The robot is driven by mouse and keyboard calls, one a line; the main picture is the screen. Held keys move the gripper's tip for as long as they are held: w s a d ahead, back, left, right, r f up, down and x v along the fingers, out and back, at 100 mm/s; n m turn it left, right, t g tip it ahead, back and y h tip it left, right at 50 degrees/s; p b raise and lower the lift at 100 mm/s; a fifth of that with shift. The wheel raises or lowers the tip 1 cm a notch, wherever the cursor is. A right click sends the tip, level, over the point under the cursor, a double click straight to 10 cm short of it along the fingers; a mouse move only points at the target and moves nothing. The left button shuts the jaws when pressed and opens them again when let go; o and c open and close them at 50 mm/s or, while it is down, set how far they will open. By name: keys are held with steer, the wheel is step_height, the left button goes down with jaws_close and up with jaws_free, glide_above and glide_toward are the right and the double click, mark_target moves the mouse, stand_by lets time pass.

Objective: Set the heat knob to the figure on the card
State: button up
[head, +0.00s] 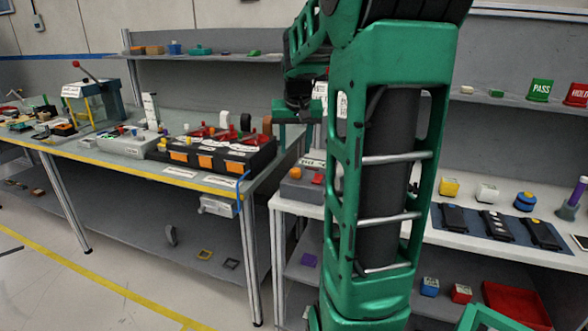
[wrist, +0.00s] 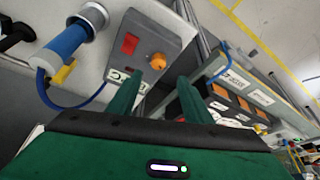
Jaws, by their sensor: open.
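My gripper (head: 297,110) hangs over the right end of the left bench in the head view. In the wrist view its two green fingers (wrist: 160,90) are apart with nothing between them. Beyond the fingertips is a grey box with an orange knob (wrist: 158,61) and a red square (wrist: 130,43). The knob also shows in the head view (head: 296,173). I cannot tell which knob is the heat knob. A white upright card (head: 150,111) stands on the left bench; its figure is too small to read.
A black unit with orange fronts (head: 205,161) and a pale box with coloured controls (head: 128,143) stand on the left bench. A blue-handled tool (wrist: 67,43) with a cable is beside the grey box. My arm hides part of the right bench.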

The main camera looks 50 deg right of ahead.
mark_target(295, 169)
steer(key=x, duration=1)
steer(key=shift+w+d+f, duration=0.15)
steer(key=shift+d+f, duration=0.05)
steer(key=shift+f, duration=0.1)
